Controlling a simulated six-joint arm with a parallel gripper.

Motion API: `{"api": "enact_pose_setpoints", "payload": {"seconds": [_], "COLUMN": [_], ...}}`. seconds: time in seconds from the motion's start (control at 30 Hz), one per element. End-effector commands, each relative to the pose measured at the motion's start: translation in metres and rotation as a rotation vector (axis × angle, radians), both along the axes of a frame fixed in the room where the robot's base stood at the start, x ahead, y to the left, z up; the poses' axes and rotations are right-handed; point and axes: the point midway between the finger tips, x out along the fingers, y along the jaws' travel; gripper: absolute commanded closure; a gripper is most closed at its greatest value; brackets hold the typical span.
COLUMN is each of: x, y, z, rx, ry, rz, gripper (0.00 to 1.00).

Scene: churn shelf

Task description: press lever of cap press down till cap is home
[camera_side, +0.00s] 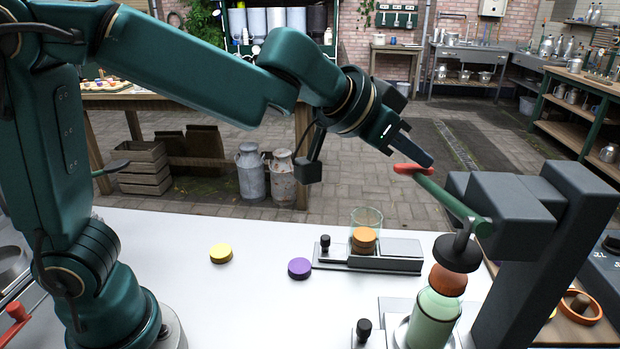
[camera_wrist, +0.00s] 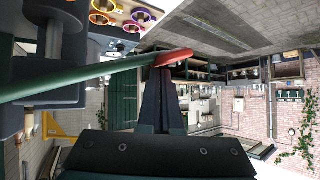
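The cap press (camera_side: 540,225) is a dark grey frame at the right. Its green lever (camera_side: 450,205) has a red end (camera_side: 412,169) and slopes down toward the pivot, so the red end is raised. The black press head (camera_side: 458,253) sits right above an orange-brown cap (camera_side: 447,281) on a pale green bottle (camera_side: 434,315). My gripper (camera_side: 428,161) looks shut, its fingertips at the red end. In the wrist view, the fingers (camera_wrist: 164,78) are close together below the red end (camera_wrist: 174,57); whether they touch it is unclear.
A clear cup (camera_side: 366,220) with orange caps stands in a metal holder (camera_side: 395,262) left of the press. A yellow cap (camera_side: 221,253) and a purple cap (camera_side: 300,268) lie on the white table (camera_side: 200,300). The table's left middle is mostly free.

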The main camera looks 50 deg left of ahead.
Motion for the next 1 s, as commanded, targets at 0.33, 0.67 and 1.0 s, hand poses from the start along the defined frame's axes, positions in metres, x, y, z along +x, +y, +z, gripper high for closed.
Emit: {"api": "enact_pose_setpoints", "payload": {"seconds": [0.33,0.67,1.0], "x": [0.007,0.014,0.014], "y": [0.007,0.014,0.014], "z": [0.019,0.039,0.041], "rx": [-0.002,0.0,0.002], "ry": [-0.002,0.0,0.001], "rz": [0.005,0.005,0.002], "gripper": [1.0,1.0,1.0]}}
